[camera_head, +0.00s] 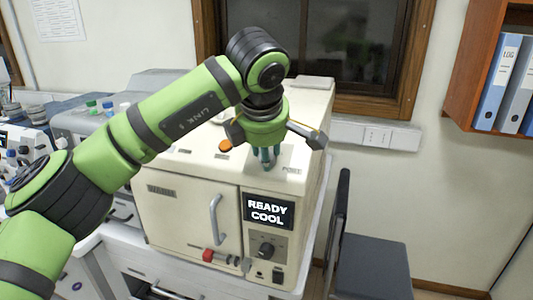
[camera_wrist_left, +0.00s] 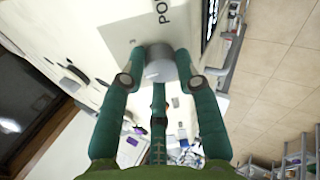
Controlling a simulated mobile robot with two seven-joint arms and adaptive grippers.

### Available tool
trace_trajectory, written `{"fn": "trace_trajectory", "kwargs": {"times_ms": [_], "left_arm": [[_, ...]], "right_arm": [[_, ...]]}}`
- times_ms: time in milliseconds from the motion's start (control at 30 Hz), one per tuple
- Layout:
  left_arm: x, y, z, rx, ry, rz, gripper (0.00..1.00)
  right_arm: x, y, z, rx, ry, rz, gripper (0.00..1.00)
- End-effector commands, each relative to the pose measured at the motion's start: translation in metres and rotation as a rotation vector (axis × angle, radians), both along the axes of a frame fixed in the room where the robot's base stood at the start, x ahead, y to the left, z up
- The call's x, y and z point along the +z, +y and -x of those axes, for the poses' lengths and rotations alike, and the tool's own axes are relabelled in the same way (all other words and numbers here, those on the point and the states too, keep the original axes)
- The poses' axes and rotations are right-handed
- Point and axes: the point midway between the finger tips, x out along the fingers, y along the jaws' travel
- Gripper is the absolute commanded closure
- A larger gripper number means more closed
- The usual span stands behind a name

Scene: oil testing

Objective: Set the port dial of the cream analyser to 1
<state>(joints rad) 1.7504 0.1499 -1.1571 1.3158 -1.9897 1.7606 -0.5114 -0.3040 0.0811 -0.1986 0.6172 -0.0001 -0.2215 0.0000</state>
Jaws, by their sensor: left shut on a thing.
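The cream analyser (camera_head: 180,215) stands on a white bench, with a dark screen (camera_head: 268,211) reading "READY COOL" on its front. My left gripper (camera_head: 267,160) points down at its top, beside the printed word "PORT" (camera_head: 291,170). In the left wrist view my left gripper (camera_wrist_left: 160,75) has its green fingers closed around a grey round port dial (camera_wrist_left: 160,69) on the top panel. The fingers hide most of the dial in the head view. Its pointer and number marks cannot be made out. My right gripper is not in view.
An orange button (camera_head: 225,146) sits on the analyser's top, left of my gripper. The front has a door handle (camera_head: 215,218), a red-ended lever (camera_head: 220,258) and a black knob (camera_head: 267,250). A dark chair (camera_head: 372,260) stands to the right. Other lab equipment (camera_head: 90,118) is at left.

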Motion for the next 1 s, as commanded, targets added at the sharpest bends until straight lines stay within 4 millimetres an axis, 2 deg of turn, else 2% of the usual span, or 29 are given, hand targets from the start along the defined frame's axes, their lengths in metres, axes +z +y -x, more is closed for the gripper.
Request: {"fn": "trace_trajectory", "kwargs": {"times_ms": [33, 500, 1000], "left_arm": [[-0.005, 0.002, 0.0, 0.027, 0.01, 0.008, 1.0], [-0.006, 0.003, 0.0, 0.36, 0.084, 0.225, 1.0], [-0.007, 0.002, 0.0, 0.616, 0.143, 0.392, 1.0]], "right_arm": [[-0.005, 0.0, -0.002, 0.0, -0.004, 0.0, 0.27], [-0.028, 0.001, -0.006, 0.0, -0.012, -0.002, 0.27], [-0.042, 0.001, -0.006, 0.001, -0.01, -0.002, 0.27]]}}
